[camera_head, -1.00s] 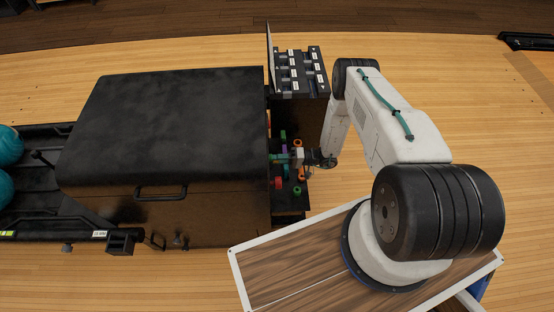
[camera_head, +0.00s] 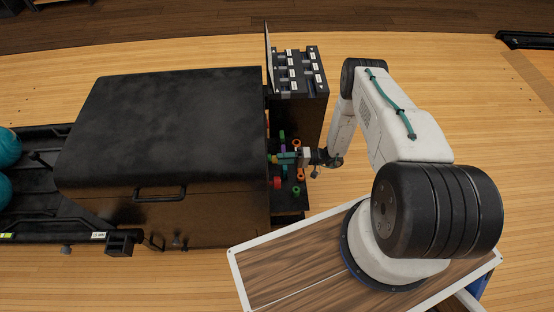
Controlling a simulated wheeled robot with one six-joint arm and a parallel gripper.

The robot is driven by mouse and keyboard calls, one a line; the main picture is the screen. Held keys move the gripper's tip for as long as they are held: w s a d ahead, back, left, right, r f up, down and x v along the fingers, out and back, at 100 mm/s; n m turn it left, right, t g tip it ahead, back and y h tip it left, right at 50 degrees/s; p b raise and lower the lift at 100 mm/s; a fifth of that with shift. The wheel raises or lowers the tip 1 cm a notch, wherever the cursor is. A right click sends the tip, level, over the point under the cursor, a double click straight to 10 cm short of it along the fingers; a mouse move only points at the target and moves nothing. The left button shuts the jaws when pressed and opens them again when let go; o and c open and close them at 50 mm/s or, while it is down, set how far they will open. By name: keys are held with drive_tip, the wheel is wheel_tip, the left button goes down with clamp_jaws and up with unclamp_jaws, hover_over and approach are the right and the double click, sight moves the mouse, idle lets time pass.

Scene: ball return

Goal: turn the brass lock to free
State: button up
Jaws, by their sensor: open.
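I cannot pick out the brass lock for sure among the small coloured parts (camera_head: 278,182) on the right side of the black machine (camera_head: 170,120). Orange, green, red and purple pieces show there, some partly hidden by my gripper. My gripper (camera_head: 286,157) reaches left from the arm into this cluster, level with its middle. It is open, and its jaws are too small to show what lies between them. I cannot tell whether it touches any piece.
A panel with several labelled switches (camera_head: 300,72) stands above the cluster, with an upright plate (camera_head: 269,58) at its left. Teal balls (camera_head: 8,147) rest on the rack at the far left. Bare wooden floor lies right of the machine.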

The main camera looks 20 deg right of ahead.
drive_tip(key=v, duration=0.5)
drive_tip(key=shift+a, duration=0.1)
idle(0.4)
